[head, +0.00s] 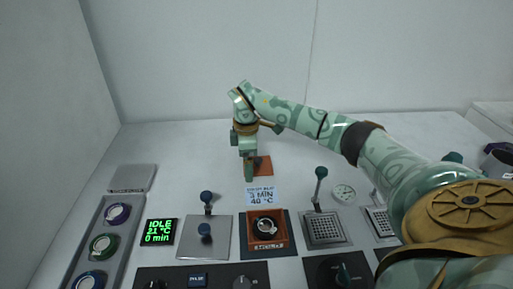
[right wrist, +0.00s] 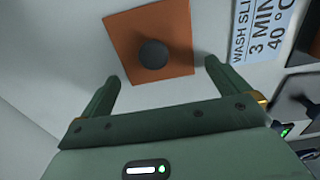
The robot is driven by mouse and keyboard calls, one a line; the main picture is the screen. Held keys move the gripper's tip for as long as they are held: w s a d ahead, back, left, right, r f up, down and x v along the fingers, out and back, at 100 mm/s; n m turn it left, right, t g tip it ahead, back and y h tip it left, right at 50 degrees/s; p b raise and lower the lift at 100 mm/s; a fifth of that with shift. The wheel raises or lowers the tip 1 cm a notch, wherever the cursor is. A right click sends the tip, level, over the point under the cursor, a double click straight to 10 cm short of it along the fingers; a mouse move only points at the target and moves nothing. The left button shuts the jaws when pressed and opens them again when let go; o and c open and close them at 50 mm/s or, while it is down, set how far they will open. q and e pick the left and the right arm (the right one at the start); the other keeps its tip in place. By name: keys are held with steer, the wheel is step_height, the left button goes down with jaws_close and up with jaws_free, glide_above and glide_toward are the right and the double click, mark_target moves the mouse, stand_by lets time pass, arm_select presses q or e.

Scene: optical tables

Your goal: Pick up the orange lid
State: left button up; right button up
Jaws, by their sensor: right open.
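The orange lid is a flat square plate with a dark round knob in its middle. In the right wrist view the lid (right wrist: 122,36) lies on the pale table just beyond my fingertips. In the head view the lid (head: 265,166) is partly hidden behind my right gripper. My right gripper (head: 249,178) points down beside it. In the right wrist view my right gripper (right wrist: 162,72) is open and empty, its two green fingers apart, with the knob (right wrist: 152,54) roughly between and ahead of the tips. My left gripper is not in view.
A label card (head: 263,196) reading 3 MIN 40 °C lies in front of the lid. Nearer stand an orange-framed unit (head: 281,243), lever panels (head: 327,229) and a green-lit display (head: 160,232). A dial column (head: 103,244) is at left. The table behind the lid is clear.

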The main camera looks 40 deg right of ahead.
steer(key=shift+r, duration=0.1)
steer(key=c, duration=1)
steer(key=shift+r, duration=0.1)
